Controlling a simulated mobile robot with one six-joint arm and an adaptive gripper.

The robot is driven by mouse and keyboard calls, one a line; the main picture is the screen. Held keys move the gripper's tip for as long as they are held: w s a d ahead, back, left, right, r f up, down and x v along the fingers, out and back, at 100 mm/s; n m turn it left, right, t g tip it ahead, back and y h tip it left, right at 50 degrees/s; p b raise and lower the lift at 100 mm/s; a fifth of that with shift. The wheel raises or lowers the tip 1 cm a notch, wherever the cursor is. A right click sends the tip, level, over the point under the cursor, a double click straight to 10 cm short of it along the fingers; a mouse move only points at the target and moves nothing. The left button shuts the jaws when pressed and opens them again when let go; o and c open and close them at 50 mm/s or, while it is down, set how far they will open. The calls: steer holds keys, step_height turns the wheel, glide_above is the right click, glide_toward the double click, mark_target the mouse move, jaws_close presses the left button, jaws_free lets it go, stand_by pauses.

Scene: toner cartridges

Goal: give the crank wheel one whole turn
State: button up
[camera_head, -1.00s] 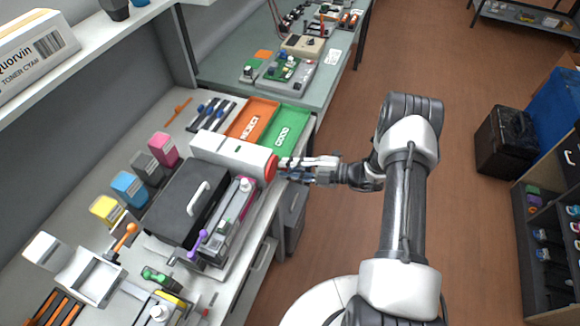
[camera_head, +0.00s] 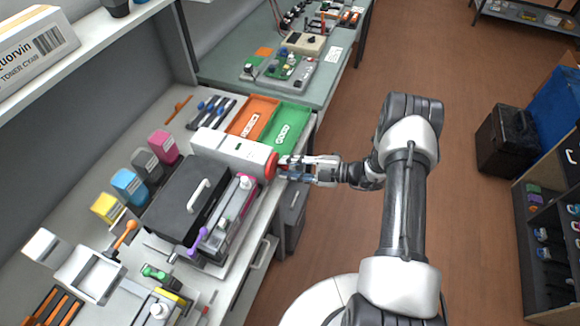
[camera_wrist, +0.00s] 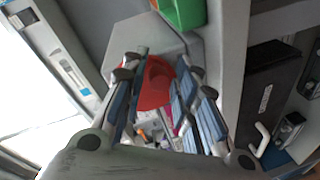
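The crank wheel (camera_head: 271,166) is a red disc on the right end of a long white housing (camera_head: 228,150) at the bench's front edge. My gripper (camera_head: 284,168) reaches it from the right, with its fingertips right at the wheel's face. In the wrist view the red wheel (camera_wrist: 154,88) shows between the two spread fingers of my gripper (camera_wrist: 160,72). The fingers stand apart, and I see no clear grip on the wheel. A raised red part shows near its top. The fingers hide the wheel's sides, so touching is unclear.
Several coloured toner blocks line the back. The floor (camera_head: 335,225) right of the bench is clear.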

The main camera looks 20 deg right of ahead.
steer(key=shift+o, duration=1)
steer(key=v, duration=1.2)
